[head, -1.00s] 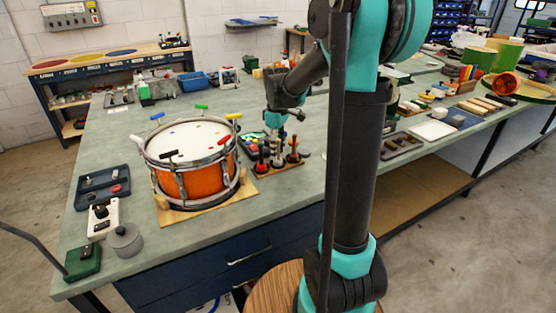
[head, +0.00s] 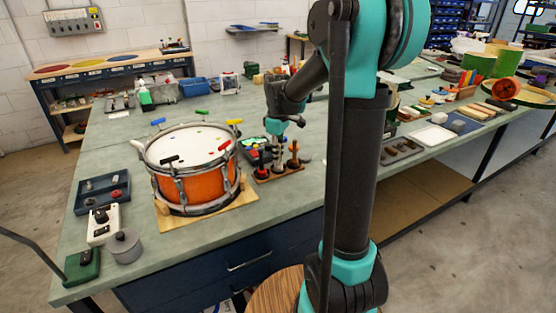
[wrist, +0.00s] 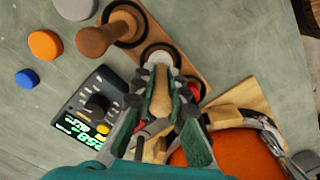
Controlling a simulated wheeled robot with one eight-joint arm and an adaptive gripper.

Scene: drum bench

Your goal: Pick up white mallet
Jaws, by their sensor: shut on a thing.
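The white mallet (wrist: 162,96) stands handle up in the wrist view, its pale handle between my fingers. Its white head shows in a dark ring of the wooden rack (wrist: 183,55). My gripper (wrist: 163,80) is shut on the handle from above. In the head view my gripper (head: 276,128) is over the middle of the rack, just right of the drum. A brown mallet (wrist: 98,40) stands in the rack on one side and a red one (wrist: 195,90) on the other, partly hidden by my finger.
The orange drum (head: 190,165) stands close to the left of the rack, with coloured-handled keys around its rim. A dark device with a lit display (wrist: 90,105) lies beside the rack. Several coloured discs (wrist: 45,45) lie beyond.

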